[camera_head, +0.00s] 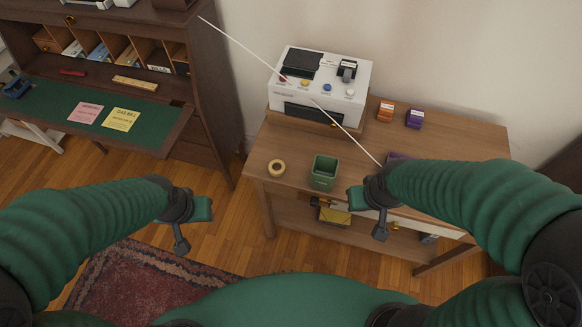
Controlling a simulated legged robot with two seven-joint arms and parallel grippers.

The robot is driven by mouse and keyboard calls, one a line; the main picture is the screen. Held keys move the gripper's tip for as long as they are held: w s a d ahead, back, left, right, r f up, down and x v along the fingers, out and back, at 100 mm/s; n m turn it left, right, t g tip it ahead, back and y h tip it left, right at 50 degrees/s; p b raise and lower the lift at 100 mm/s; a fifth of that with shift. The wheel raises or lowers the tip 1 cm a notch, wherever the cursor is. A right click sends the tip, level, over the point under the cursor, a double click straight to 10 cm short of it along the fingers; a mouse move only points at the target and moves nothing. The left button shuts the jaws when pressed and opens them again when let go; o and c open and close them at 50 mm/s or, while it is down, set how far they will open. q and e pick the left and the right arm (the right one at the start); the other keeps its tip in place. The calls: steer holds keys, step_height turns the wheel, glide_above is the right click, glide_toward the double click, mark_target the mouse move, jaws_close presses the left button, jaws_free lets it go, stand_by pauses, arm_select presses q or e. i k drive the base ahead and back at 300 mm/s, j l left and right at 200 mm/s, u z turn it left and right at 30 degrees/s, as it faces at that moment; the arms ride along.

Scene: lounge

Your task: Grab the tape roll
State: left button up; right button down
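The tape roll (277,168) is a small yellowish ring lying flat near the left front corner of the wooden table (262,150). A green open-topped bin stands just right of it. My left gripper (193,225) is left of and nearer than the table, apart from the roll; its two fingers look spread and empty. My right gripper (367,214) is in front of the table's front edge, right of the green bin, with its fingers spread and nothing between them. Neither gripper touches the roll.
The green bin (324,171) is close beside the roll. A white machine (318,88) stands behind them. Orange (386,110) and purple (414,118) items lie at the back right. A desk (150,128) stands at left. A thin white line crosses the view.

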mark_target(276, 169)
steer(key=i+j, duration=0.15)
steer(key=j, duration=0.2)
steer(key=i+j+z, duration=0.1)
steer(key=j, duration=0.3)
steer(key=i+j, duration=0.2)
steer(key=j, duration=0.15)
steer(key=i+j+z, duration=0.15)
steer(key=j, duration=0.25)
